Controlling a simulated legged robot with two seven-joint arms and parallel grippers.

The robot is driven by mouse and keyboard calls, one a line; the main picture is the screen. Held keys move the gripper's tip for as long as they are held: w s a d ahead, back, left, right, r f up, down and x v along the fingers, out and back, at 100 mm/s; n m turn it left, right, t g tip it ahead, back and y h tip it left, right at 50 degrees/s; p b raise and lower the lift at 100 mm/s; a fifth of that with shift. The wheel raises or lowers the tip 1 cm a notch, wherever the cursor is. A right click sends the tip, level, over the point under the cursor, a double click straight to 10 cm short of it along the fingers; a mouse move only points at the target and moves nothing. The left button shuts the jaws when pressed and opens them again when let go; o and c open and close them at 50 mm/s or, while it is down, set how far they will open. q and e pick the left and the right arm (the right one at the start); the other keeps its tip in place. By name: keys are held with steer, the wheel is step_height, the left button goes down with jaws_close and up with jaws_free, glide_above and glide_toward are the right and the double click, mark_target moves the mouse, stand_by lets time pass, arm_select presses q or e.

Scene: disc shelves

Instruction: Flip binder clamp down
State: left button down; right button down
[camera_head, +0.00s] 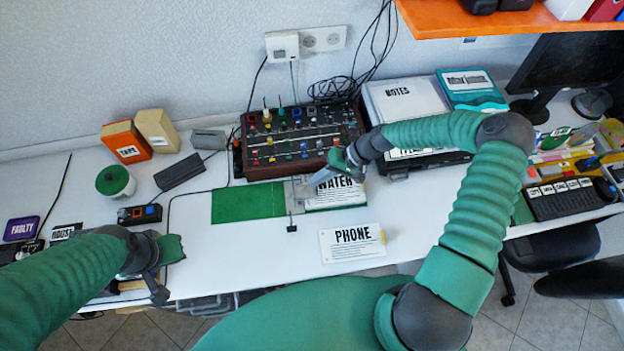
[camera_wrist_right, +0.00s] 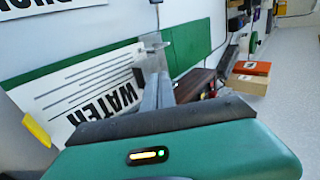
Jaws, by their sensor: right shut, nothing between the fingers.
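The binder clamp (camera_head: 297,194) is a grey, partly clear piece lying across the green binder board (camera_head: 245,203), with a small black end at the board's front edge. In the right wrist view the clamp (camera_wrist_right: 152,43) shows just beyond my fingertips. A white "WATER" sheet (camera_head: 345,196) lies on the right part of the board. My right gripper (camera_head: 341,163) is shut and empty, above the sheet and to the right of the clamp; its fingers also show in the wrist view (camera_wrist_right: 158,92). I cannot tell whether it touches the clamp. My left gripper (camera_head: 165,268) is at the desk's front left, away from the board.
A brown control panel (camera_head: 300,137) with knobs stands right behind the board. A "PHONE" sheet (camera_head: 352,243) lies in front of it. A "NOTES" stack (camera_head: 400,98) is behind right. A dark grey block (camera_head: 179,172) lies left. Desk between the board and the left gripper is mostly clear.

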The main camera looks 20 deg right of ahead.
steer(key=shift+w+a+f, duration=0.15)
steer(key=shift+w+a, duration=0.05)
steer(key=shift+a, duration=0.65)
